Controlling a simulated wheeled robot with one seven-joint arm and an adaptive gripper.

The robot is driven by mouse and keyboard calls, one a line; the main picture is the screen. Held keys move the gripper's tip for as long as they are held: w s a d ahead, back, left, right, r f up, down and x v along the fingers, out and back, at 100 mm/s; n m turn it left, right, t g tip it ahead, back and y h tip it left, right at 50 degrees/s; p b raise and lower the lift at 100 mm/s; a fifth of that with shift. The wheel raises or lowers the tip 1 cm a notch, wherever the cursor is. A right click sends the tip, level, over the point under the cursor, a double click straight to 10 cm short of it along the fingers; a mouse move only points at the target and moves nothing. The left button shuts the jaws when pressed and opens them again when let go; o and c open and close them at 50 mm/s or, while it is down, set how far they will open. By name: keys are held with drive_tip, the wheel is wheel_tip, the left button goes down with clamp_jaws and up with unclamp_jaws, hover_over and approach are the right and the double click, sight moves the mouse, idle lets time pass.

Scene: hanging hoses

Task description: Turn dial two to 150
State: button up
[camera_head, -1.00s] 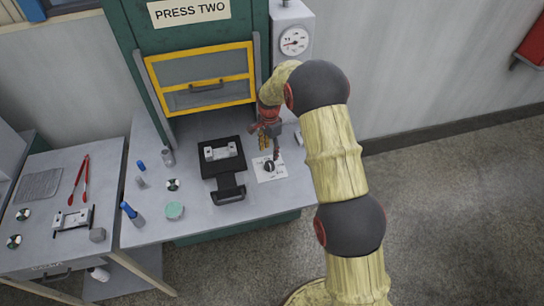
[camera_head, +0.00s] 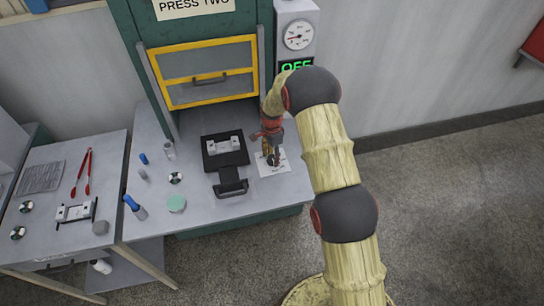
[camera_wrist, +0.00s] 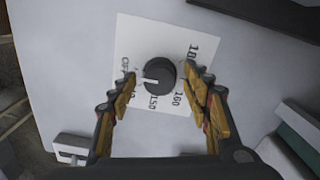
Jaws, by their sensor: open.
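Dial two is a round black knob (camera_wrist: 158,76) with a white pointer, on a white plate (camera_wrist: 130,40) marked OFF, 150, 160 and 180. The pointer faces left, towards the OFF side, away from the 150 mark; another mark there is partly hidden by a finger. My gripper (camera_wrist: 158,100) is open, with its fingers on either side of the dial's lower part and no clear contact. In the head view my gripper (camera_head: 272,153) is over the plate (camera_head: 274,170) and hides most of the knob. A green display (camera_head: 297,68) reads OFF, partly covered by my arm.
The press (camera_head: 205,75) has a yellow-framed guard and a "PRESS TWO" sign. A black tray with a metal block (camera_head: 224,146) sits left of the dial. A gauge (camera_head: 298,35) is above the display.

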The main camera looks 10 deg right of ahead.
drive_tip(key=shift+c, duration=0.4)
drive_tip(key=c, duration=1.1)
drive_tip(key=shift+n, duration=0.4)
drive_tip(key=n+b, duration=0.1)
drive_tip(key=n, duration=0.2)
drive_tip(key=shift+n, duration=0.3)
drive_tip(key=n+b, duration=0.1)
drive_tip(key=n, duration=0.3)
drive_tip(key=shift+n, duration=0.3)
drive_tip(key=n, duration=0.5)
drive_tip(key=shift+b, duration=0.4)
drive_tip(key=shift+d+n, duration=0.1)
drive_tip(key=shift+n, duration=1.8)
